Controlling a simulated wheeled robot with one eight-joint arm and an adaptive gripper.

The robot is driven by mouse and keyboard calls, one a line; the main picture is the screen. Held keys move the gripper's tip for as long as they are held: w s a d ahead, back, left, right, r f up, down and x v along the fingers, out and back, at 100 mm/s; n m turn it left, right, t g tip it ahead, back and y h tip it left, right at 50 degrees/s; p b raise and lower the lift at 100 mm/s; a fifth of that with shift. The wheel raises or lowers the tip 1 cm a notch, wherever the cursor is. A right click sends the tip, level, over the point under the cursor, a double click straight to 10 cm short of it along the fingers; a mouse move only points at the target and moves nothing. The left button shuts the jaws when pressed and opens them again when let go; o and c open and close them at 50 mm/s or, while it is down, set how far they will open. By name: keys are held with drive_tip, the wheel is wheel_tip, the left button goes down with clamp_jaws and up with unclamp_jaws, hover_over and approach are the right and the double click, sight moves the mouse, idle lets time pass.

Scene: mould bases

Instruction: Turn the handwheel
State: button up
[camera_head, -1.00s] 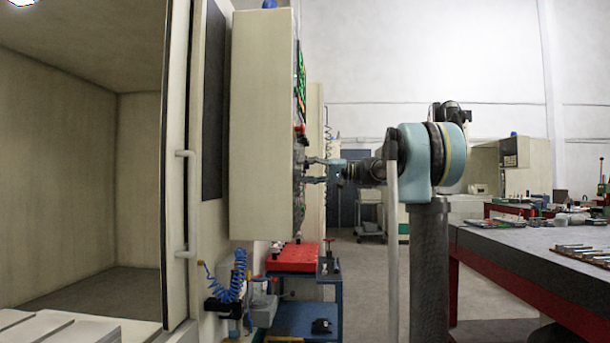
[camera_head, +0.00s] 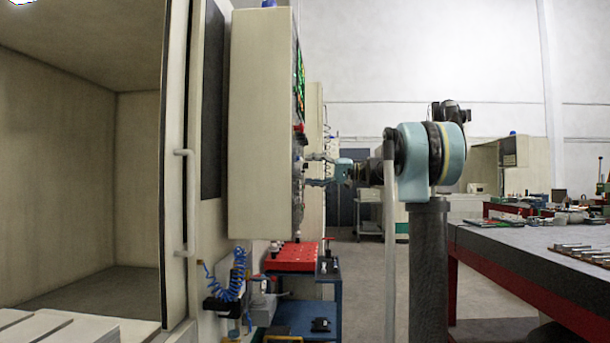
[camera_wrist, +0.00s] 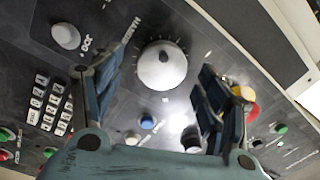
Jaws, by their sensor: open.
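The handwheel (camera_wrist: 162,65) is a round, light grey knob with tick marks around it on the dark control panel. In the wrist view it lies ahead of my gripper (camera_wrist: 152,90), between the lines of the two fingers and a little beyond their tips. The fingers are spread wide and hold nothing. In the head view my gripper (camera_head: 318,170) points left at the panel face of the beige control cabinet (camera_head: 262,130), close to it. The handwheel cannot be made out there, as the panel is seen edge-on.
A smaller grey knob (camera_wrist: 66,36), a keypad (camera_wrist: 46,104), a blue button (camera_wrist: 147,122) and a red and yellow button (camera_wrist: 247,97) surround the handwheel. A blue cart (camera_head: 310,318) with a red top stands below the cabinet. A workbench (camera_head: 520,243) is at right.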

drive_tip(key=d, duration=0.9)
drive_tip(key=shift+d+f, duration=0.25)
idle(0.9)
drive_tip(key=s+a+f+m+h, duration=0.25)
drive_tip(key=s+f+h, duration=0.65)
drive_tip(key=s+f, duration=1.5)
drive_tip(key=s+d+f+h, duration=0.3)
drive_tip(key=s+d+f, duration=0.1)
drive_tip(key=f, duration=0.5)
drive_tip(key=s+d+f+m+t+h, duration=0.1)
drive_tip(key=s+d+f+h, duration=0.2)
drive_tip(key=f, duration=0.7)
drive_tip(key=s+d+f+h, duration=0.3)
drive_tip(key=s+d+f, duration=0.4)
drive_tip(key=s+f, duration=0.2)
drive_tip(key=shift+s+d+f+m+t, duration=0.2)
drive_tip(key=shift+s+f+m+t, duration=0.2)
drive_tip(key=shift+f, duration=0.2)
drive_tip(key=shift+w+f, duration=0.2)
drive_tip(key=shift+w, duration=0.25)
